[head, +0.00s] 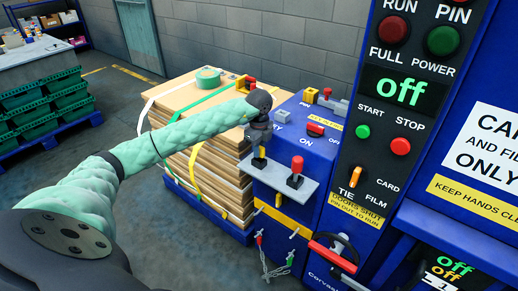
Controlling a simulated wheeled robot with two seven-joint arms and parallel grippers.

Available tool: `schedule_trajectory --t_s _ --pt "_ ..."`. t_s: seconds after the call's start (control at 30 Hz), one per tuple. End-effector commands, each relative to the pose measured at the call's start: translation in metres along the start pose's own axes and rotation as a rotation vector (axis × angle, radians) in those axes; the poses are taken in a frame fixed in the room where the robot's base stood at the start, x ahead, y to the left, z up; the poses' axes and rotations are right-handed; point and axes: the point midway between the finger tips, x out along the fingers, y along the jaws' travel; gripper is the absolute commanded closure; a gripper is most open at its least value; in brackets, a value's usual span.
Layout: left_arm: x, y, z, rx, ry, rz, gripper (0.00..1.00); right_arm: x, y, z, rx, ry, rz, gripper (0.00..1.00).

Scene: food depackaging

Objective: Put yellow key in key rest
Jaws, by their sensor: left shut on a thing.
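My left gripper (260,146) points down over the left end of a grey shelf (278,182) on the front of the blue machine. It is shut on a small yellow piece, seemingly the yellow key (262,152), mostly hidden by the fingers. A black holder (259,163) is directly below it; whether the key is seated in it or just above, I cannot tell. A red-topped key (297,164) stands upright in a black base to the right on the same shelf, which seems to be the key rest. My right gripper is not in view.
A strapped cardboard stack (205,165) with a green tape roll (208,77) stands left of the machine. The control panel (390,110) rises at the right. A red-and-black handle (334,252) sticks out below the shelf. Green crates (45,110) stand at far left.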

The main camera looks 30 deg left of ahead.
Motion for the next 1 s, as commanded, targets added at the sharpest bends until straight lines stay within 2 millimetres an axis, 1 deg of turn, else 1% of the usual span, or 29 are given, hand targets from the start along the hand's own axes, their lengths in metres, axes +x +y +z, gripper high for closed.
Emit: schedule_trajectory --t_s 0.13,0.17,0.2,0.27,0.3,0.57,0.67,0.77,1.0 --pt "0.004 0.000 0.000 0.000 0.000 0.000 1.00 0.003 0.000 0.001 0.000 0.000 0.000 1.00" --pt "0.003 0.000 0.000 0.000 0.000 0.000 0.78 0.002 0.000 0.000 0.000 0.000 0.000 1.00" --pt "0.003 0.000 0.000 0.000 0.000 0.000 0.71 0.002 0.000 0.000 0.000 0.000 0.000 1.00" --pt "0.003 0.000 0.000 0.000 0.000 0.000 0.59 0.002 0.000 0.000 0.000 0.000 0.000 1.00" --pt "0.003 0.000 0.000 0.000 0.000 0.000 0.57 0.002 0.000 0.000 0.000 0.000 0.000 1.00" --pt "0.002 0.000 0.000 0.000 0.000 0.000 0.57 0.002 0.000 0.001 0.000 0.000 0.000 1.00" --pt "-0.002 -0.001 0.000 0.000 -0.001 -0.002 0.57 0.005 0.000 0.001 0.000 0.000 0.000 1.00" --pt "-0.013 -0.001 0.000 0.000 0.000 -0.003 0.57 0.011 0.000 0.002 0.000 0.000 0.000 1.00" --pt "-0.051 -0.001 0.000 0.001 -0.001 -0.004 0.57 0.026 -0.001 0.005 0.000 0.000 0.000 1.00"
